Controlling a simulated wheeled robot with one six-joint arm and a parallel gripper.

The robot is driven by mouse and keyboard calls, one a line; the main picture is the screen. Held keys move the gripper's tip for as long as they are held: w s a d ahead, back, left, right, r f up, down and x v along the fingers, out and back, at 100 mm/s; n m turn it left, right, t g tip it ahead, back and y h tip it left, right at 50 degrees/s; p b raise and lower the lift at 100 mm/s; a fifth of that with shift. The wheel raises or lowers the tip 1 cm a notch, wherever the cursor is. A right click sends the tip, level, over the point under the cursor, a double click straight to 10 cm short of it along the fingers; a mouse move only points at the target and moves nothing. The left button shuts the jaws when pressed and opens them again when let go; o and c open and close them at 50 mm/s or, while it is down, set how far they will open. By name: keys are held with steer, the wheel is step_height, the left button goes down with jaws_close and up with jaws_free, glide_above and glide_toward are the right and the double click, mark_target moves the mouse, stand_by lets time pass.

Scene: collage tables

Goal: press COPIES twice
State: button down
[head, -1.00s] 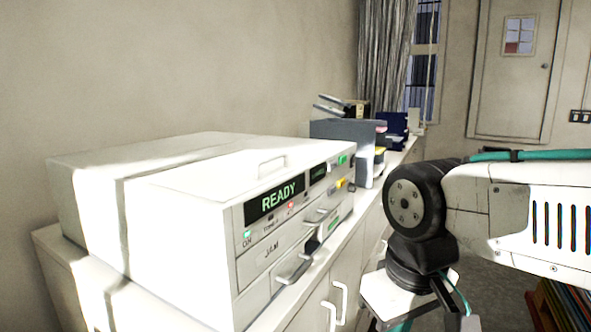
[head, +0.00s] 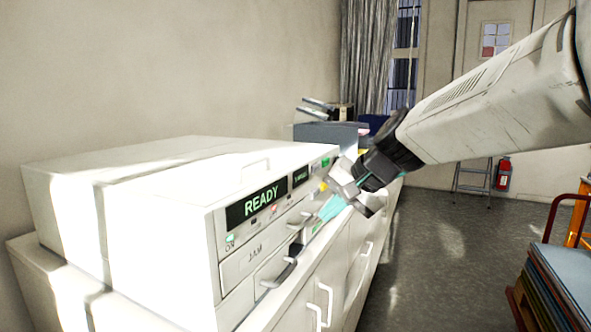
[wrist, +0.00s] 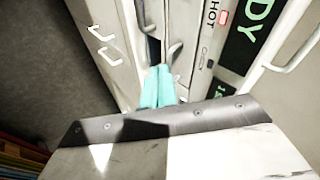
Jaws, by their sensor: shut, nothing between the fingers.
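The white copier (head: 150,190) stands on a long cabinet at the left, its display (head: 257,201) reading READY. A smaller green display (head: 301,176) sits to its right. A green lamp (head: 230,240) marked ON and a red lamp (head: 275,209) lie below the large display. A yellow button (head: 323,187) shows near the front's far end. I cannot read a COPIES label. My gripper (head: 328,210) is in front of the copier's far end, its teal fingers together and empty. In the wrist view the fingers (wrist: 158,86) point toward the copier front; contact cannot be told.
Copier handles (head: 280,274) and cabinet handles (head: 325,300) stick out along the front. A grey box (head: 320,135) stands behind the copier. A cart with stacked boards (head: 560,290) is at right. A ladder and a red extinguisher (head: 503,174) stand at the back wall; floor between is clear.

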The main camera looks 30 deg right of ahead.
mark_target(315, 168)
steer(key=w+d+r+m+t+h, duration=0.1)
steer(key=w+d+r+m+t, duration=0.1)
steer(key=d, duration=0.5)
steer(key=w+d+r+m+t+h, duration=0.1)
steer(key=w+d+r+m+t, duration=0.1)
steer(key=w+d+m, duration=0.3)
steer(key=w+d, duration=0.1)
steer(key=d, duration=0.2)
steer(key=shift+w+d+h, duration=0.15)
steer(key=shift+d+h, duration=0.15)
steer(key=w+a, duration=0.5)
steer(key=w, duration=0.2)
steer(key=shift+a, duration=0.25)
stand_by(1.1)
steer(key=shift+w+a, duration=0.25)
steer(key=shift+w, duration=0.05)
